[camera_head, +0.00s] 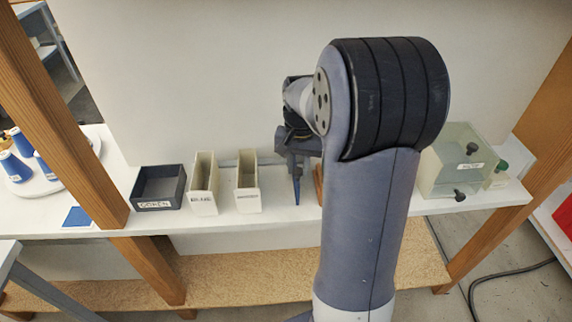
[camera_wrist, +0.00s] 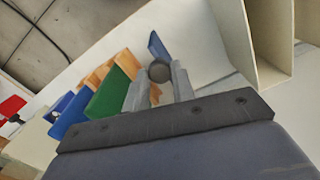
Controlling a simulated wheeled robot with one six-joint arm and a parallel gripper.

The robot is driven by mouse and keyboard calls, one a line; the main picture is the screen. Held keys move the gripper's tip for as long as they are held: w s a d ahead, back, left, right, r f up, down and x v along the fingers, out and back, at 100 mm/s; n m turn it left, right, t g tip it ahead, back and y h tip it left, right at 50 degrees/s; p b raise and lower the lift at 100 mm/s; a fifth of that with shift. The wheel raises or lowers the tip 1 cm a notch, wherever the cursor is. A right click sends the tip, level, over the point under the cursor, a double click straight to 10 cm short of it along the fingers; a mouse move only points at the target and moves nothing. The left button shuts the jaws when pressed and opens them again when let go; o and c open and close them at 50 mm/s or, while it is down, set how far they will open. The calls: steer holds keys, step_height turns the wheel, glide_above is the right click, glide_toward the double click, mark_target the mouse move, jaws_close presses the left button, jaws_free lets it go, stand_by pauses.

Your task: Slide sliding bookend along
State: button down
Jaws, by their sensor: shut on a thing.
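The sliding bookend appears as a thin upright blue plate (camera_head: 297,191) on the shelf in the head view. In the wrist view its blue plate (camera_wrist: 157,46) stands behind a dark round knob (camera_wrist: 159,71). My gripper (camera_wrist: 158,80) is shut on that knob, with one grey finger on each side. In the head view my gripper (camera_head: 296,158) is above the blue plate, and my arm covers much of the shelf to its right. Upright green (camera_wrist: 112,92), blue and orange-brown pieces, perhaps books, stand left of the gripper in the wrist view.
Two cream file holders (camera_head: 247,182) and a dark labelled bin (camera_head: 159,187) stand left of the bookend. A translucent green box (camera_head: 450,168) with dark knobs stands at right. A narrow bare strip of white shelf (camera_head: 275,196) lies between bookend and nearest holder.

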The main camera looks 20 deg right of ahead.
steer(key=shift+d, duration=0.15)
steer(key=c, duration=1.2)
jaws_free()
steer(key=shift+d, duration=0.1)
step_height(320, 180, up, 11)
steer(key=shift+f, duration=0.1)
step_height(320, 180, down, 11)
steer(key=shift+s+r, duration=0.1)
steer(key=shift+r, duration=0.05)
steer(key=shift+w+a, duration=0.3)
steer(key=shift+a, duration=0.45)
steer(key=shift+a, duration=0.1)
